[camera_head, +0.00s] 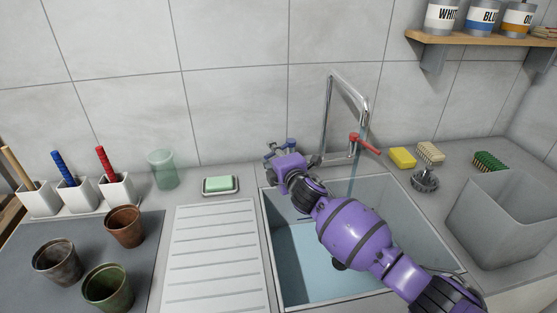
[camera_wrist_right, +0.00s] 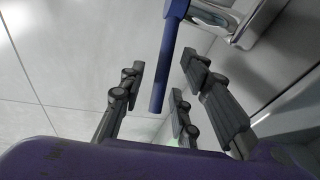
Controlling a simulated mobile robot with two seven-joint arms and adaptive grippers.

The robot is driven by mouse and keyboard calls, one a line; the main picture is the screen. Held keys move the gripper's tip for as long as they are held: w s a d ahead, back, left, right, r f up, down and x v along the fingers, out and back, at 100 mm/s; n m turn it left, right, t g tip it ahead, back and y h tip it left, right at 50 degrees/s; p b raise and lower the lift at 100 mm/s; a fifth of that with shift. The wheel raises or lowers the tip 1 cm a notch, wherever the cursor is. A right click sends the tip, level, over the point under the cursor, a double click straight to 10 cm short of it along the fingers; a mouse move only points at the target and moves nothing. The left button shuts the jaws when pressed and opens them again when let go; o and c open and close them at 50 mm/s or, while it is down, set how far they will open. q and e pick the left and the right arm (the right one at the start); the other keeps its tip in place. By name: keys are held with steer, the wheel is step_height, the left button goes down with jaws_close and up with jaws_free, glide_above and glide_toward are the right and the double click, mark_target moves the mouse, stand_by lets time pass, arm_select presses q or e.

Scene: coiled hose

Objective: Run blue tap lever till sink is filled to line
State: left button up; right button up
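The blue tap lever (camera_head: 291,144) is at the left of the chrome tap (camera_head: 327,115), partly hidden by my right gripper (camera_head: 279,153). In the right wrist view the blue lever (camera_wrist_right: 167,65) hangs between the spread fingers of my right gripper (camera_wrist_right: 162,88), with a gap on both sides. The red tap lever (camera_head: 363,142) sticks out at the right of the tap. A pale stream of water (camera_head: 352,187) falls from the spout. The sink (camera_head: 268,235) holds bluish water (camera_head: 305,262). My left gripper is not in view.
A green soap bar on a dish (camera_head: 220,185) and a glass (camera_head: 162,169) stand left of the sink. A yellow sponge (camera_head: 402,157), brushes (camera_head: 490,161) and a grey bin (camera_head: 505,220) are on the right. Pots (camera_head: 125,227) stand at the left.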

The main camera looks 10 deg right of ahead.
steer(key=v, duration=1.1)
steer(key=shift+s, duration=0.35)
stand_by(6.5)
